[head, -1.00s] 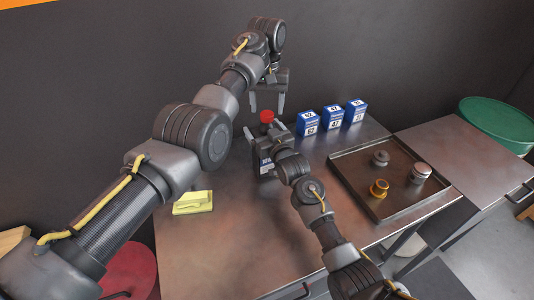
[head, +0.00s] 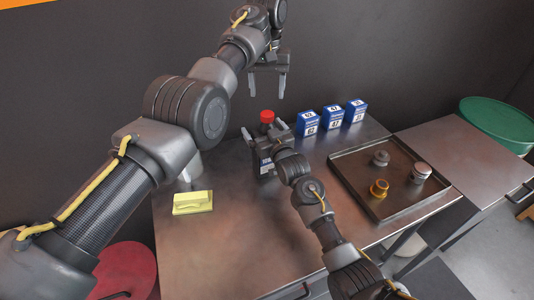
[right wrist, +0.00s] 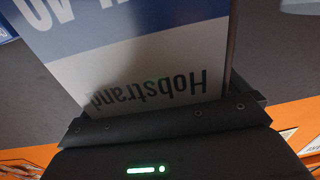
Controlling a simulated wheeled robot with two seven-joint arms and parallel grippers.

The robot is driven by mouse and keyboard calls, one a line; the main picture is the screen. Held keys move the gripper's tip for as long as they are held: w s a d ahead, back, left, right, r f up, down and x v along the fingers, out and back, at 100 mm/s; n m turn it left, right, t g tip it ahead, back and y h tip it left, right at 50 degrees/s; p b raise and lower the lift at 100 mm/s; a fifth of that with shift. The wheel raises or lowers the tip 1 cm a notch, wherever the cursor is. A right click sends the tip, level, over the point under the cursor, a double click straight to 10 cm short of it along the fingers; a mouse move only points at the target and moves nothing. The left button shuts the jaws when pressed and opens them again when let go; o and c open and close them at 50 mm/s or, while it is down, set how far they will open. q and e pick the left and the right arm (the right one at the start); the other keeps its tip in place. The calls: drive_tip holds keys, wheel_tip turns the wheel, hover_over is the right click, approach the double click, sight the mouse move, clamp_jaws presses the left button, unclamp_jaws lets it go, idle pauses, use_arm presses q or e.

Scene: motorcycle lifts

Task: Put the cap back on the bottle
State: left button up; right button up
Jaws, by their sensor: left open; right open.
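The red cap (head: 267,116) shows at the top of the bottle (head: 265,165), in line with its neck. I cannot tell from here how firmly it sits. The bottle stands on the bench, mostly hidden by my right gripper. In the right wrist view its white and blue label (right wrist: 160,70) is upside down and very close to the gripper. My right gripper (head: 264,132) is open, at the bottle just below the cap. My left gripper (head: 268,90) is open and empty, above the cap and apart from it, fingers pointing down.
Several small blue and white boxes, one of them the nearest box (head: 307,123), stand at the back right. A metal tray (head: 345,165) with several round parts lies at the right. A yellow block (head: 193,203) lies at the left. The bench front is clear.

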use_arm(q)
drive_tip(key=shift+f, duration=0.15)
use_arm(e)
drive_tip(key=shift+s+d+f, duration=0.1)
drive_tip(key=shift+s+d, duration=0.1)
drive_tip(key=shift+s, duration=0.2)
use_arm(q)
drive_tip(key=shift+f+b, duration=0.9)
drive_tip(key=shift+b, duration=0.15)
use_arm(e)
drive_tip(key=v, duration=1)
drive_tip(key=shift+a, duration=0.1)
